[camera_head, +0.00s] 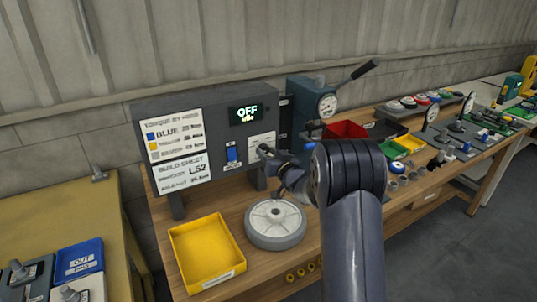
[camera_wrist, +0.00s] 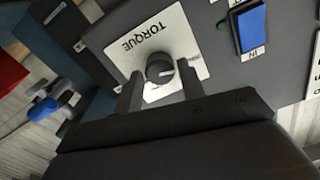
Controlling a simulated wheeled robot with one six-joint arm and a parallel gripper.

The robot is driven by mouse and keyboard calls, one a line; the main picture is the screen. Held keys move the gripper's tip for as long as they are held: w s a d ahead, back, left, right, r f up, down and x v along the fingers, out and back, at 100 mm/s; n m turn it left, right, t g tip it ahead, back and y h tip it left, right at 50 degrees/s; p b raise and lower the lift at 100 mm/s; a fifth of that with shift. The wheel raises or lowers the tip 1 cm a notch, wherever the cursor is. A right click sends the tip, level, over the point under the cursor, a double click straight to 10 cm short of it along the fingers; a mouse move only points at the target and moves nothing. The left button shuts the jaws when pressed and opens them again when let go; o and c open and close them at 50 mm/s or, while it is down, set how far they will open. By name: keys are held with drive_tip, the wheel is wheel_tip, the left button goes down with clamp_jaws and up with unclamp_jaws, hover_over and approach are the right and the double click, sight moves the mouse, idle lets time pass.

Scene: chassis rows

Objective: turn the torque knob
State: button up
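The torque knob (camera_wrist: 158,66) is a dark round knob with a white pointer line, on a white plate marked TORQUE (camera_wrist: 125,62). My gripper (camera_wrist: 162,82) is open in the wrist view, with one finger on each side below the knob. I cannot tell whether the fingers touch it. In the head view my gripper (camera_head: 270,154) is at the right part of the grey control panel (camera_head: 212,120) and mostly hides the knob.
A grey-rimmed wheel (camera_head: 275,222) and a yellow tray (camera_head: 207,252) are on the bench below the panel. A gauge press with a lever (camera_head: 327,103) stands right of the panel. Red (camera_head: 345,130), green and yellow bins lie further right.

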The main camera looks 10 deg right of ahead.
drive_tip(key=c, duration=0.6)
drive_tip(key=shift+c, duration=0.2)
drive_tip(key=m+p, duration=0.1)
drive_tip(key=m, duration=0.3)
drive_tip(key=shift+m+p, duration=0.3)
drive_tip(key=shift+p, duration=0.05)
drive_tip(key=shift+m+p, duration=0.75)
drive_tip(key=shift+m, duration=1.85)
drive_tip(key=o, duration=1)
drive_tip(key=shift+s+d, duration=0.1)
